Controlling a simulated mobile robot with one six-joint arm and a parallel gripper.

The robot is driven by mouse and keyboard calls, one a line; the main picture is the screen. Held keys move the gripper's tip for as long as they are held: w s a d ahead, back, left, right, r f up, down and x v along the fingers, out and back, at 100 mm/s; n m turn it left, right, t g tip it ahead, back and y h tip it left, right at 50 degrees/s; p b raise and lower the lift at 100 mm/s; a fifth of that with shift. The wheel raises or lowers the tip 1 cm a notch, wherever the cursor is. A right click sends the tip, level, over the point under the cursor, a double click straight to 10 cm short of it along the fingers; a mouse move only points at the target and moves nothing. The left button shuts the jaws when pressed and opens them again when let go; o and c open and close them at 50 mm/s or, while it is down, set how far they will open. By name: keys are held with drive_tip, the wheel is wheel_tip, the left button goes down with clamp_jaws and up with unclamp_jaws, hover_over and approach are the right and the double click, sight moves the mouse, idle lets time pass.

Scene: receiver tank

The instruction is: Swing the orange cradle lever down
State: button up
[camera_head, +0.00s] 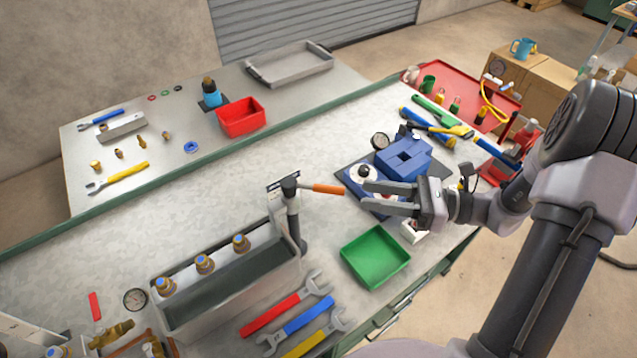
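The orange lever (327,188) sticks out roughly level to the right from the top of a dark upright post (293,218). The post stands at the right end of a long grey open tank (228,285). My gripper (358,194) is to the right of the lever, with its fingers pointing left toward the lever's free end. Its two fingers are apart with nothing between them. A small gap shows in the picture between the fingertips and the lever; the depth between them is hard to tell.
A green tray (375,257) lies below my gripper in the picture. A blue vise-like block (404,158) is behind it. Brass-and-blue fittings (204,264) line the tank's back edge. The bench behind the lever is clear.

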sight(321, 189)
drive_tip(key=a, duration=0.4)
drive_tip(key=w+a+b, duration=0.1)
drive_tip(key=a, duration=0.3)
drive_tip(key=w+a, duration=0.1)
drive_tip(key=a, duration=0.3)
drive_tip(key=shift+w, duration=0.15)
clamp_jaws()
idle(0.8)
